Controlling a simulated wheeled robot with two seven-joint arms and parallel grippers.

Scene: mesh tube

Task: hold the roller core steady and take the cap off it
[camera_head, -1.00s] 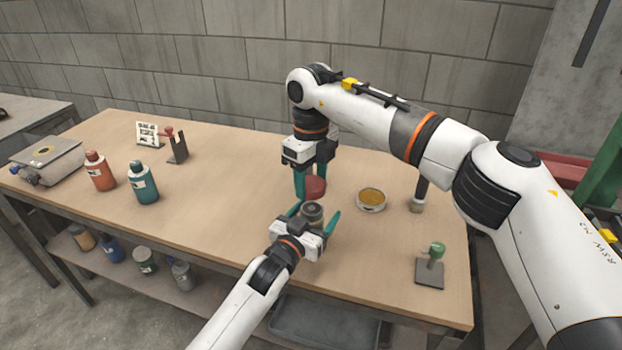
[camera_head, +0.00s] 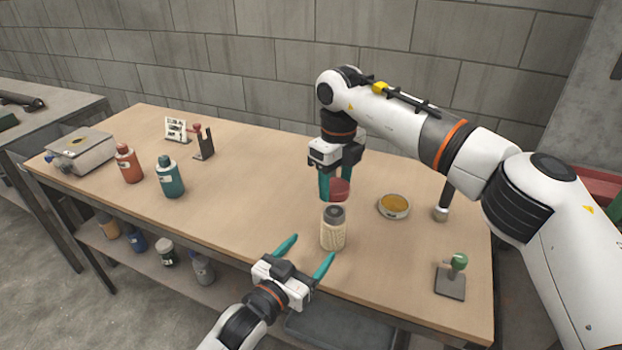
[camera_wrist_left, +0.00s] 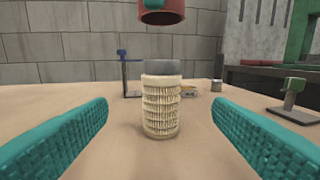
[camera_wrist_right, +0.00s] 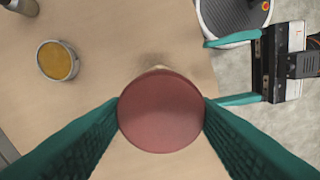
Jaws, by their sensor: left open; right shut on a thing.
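The roller core (camera_head: 333,232) stands upright on the table, cream and ribbed with a grey top end. It also shows in the left wrist view (camera_wrist_left: 161,108), between and beyond the fingers. The red cap (camera_head: 340,189) is off the core, held in the air by my right gripper (camera_head: 335,186) a little behind and above it. In the right wrist view the round cap (camera_wrist_right: 160,111) sits between the two teal fingers. My left gripper (camera_head: 306,258) is open and empty, in front of the core and apart from it.
A round tin with amber contents (camera_head: 394,206) and a green-knobbed stamp on a stand (camera_head: 452,276) are to the right. A red bottle (camera_head: 128,164) and a teal bottle (camera_head: 170,177) stand at left. The table between the bottles and the core is clear.

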